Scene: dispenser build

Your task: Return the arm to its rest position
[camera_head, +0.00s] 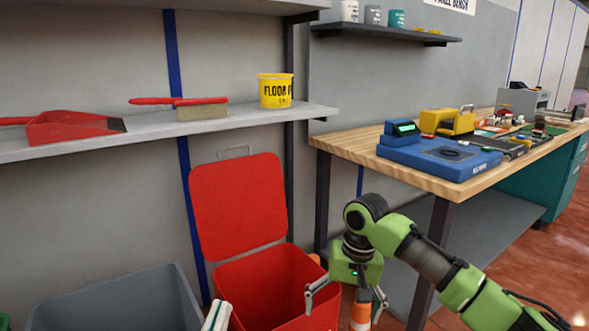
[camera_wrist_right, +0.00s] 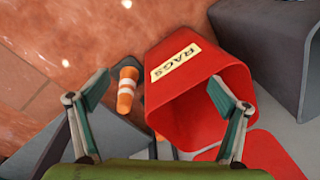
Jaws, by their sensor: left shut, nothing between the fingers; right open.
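My right arm (camera_head: 437,262), green and dark grey, comes in from the lower right in the head view. Its gripper (camera_head: 344,300) hangs with fingers spread and empty, in front of the right side of the open red bin (camera_head: 265,285). In the right wrist view the gripper (camera_wrist_right: 160,80) has its fingers wide apart, with nothing between the pads. The red bin (camera_wrist_right: 195,105), marked RAGS, lies beyond them. My left gripper (camera_head: 217,313) shows only as closed fingertips at the bottom edge in the head view, in front of the red bin's left side; the rest is out of frame.
An orange and white cone (camera_head: 361,312) stands beside the red bin, close behind the right gripper. A grey bin (camera_head: 115,300) is at left. The wooden workbench (camera_head: 470,187) stands behind the right arm. A wall shelf (camera_head: 225,125) holds a dustpan, brush and yellow bucket.

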